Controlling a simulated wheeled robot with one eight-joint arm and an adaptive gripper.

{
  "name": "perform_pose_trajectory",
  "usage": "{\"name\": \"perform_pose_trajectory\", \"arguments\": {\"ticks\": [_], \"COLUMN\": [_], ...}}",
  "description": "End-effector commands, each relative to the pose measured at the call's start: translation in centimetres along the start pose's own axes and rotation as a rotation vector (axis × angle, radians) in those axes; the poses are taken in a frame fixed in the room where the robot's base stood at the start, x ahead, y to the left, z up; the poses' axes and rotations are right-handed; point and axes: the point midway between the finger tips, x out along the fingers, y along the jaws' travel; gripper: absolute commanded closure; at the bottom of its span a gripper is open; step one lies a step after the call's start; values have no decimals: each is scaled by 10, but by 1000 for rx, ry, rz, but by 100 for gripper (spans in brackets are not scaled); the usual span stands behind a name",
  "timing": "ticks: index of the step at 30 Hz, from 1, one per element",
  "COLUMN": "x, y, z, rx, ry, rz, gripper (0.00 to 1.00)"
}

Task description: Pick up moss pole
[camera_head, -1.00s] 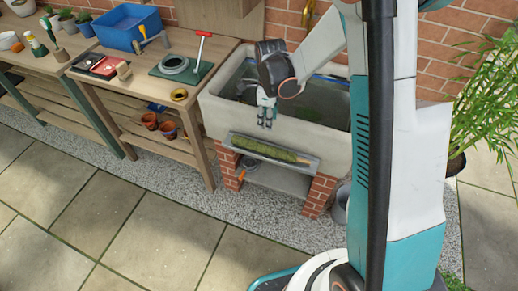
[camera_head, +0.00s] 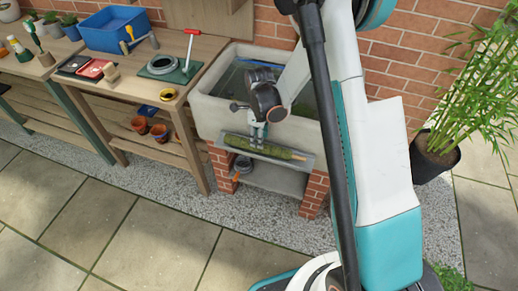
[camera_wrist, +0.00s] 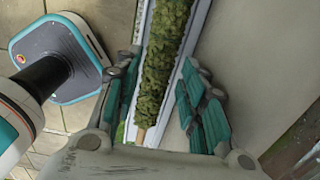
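The moss pole (camera_head: 276,151) is a green, mossy rod with a light wooden end. It lies in a narrow grey tray (camera_head: 308,163) on the front of the stone sink. In the wrist view the moss pole (camera_wrist: 165,60) runs up the picture between my gripper's two teal-padded fingers. My gripper (camera_head: 257,141) is over the left-middle part of the pole, pointing down. In the wrist view my gripper (camera_wrist: 158,105) is open, with gaps between both fingers and the pole. Whether the fingertips reach down beside the pole I cannot tell.
The stone sink (camera_head: 210,115) stands on brick piers (camera_head: 314,194) just behind the tray. A wooden potting bench (camera_head: 120,88) with a blue bin (camera_head: 112,30) stands to the left. A bamboo plant (camera_head: 455,110) stands at the right. The paved floor in front is clear.

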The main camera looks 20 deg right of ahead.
Motion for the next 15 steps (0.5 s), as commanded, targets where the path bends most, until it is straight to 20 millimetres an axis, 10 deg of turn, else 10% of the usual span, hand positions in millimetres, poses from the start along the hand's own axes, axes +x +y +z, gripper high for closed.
{"name": "perform_pose_trajectory", "arguments": {"ticks": [15], "x": [40], "y": [0], "z": [1], "rx": [0], "ry": [0], "rz": [0], "gripper": [62]}}
